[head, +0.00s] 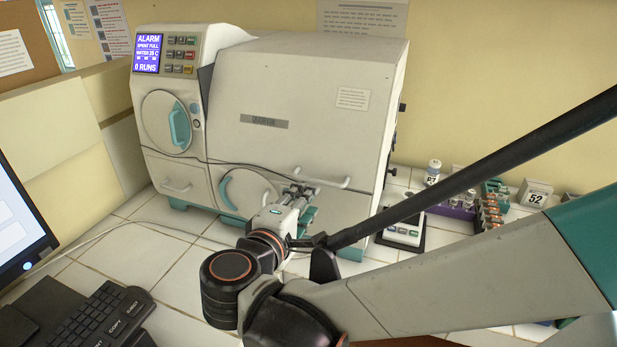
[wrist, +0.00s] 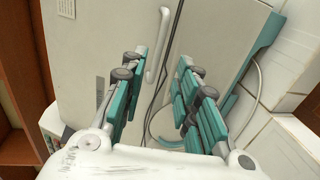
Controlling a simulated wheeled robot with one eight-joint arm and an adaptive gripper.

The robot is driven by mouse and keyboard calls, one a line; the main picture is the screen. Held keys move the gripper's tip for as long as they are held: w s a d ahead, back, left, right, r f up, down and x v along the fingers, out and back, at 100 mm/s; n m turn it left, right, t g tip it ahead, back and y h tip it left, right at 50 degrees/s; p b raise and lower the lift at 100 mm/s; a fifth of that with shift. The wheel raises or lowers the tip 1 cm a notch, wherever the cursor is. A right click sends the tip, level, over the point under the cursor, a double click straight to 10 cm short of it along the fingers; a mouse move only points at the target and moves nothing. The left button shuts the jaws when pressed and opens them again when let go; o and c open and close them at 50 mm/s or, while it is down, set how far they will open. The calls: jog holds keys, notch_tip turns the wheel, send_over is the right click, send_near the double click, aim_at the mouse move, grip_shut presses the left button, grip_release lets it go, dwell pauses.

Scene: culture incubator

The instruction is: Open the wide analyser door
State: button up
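The wide analyser door (head: 300,105) is the large white upper panel with a grey nameplate, and it looks shut. Its white bar handle (head: 322,179) is near its lower edge. In the wrist view the door (wrist: 105,45) fills the left and the handle (wrist: 158,45) lies beyond the fingertips, between their lines. My gripper (head: 302,191) is in front of the analyser, just below and left of the handle in the head view. In the wrist view my gripper (wrist: 163,72) is open and empty, its teal fingers wide apart. No contact with the handle shows.
A dark cable (wrist: 160,75) runs across the analyser front. Left are a small round door (head: 167,122) and the alarm display (head: 148,53). A keyboard (head: 97,320) is front left. A small keypad device (head: 405,232) and vial racks (head: 490,207) stand right.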

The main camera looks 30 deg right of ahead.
aim_at(317, 183)
jog(key=b+x, duration=0.2)
jog(key=x, duration=0.7)
jog(key=shift+w+a, duration=0.15)
jog(key=shift+w, duration=0.05)
jog(key=shift+w+d+f+b, duration=0.1)
jog(key=shift+w+d+b, duration=0.15)
jog(key=shift+d+b, duration=0.2)
jog(key=shift+w+d, duration=0.25)
grip_shut()
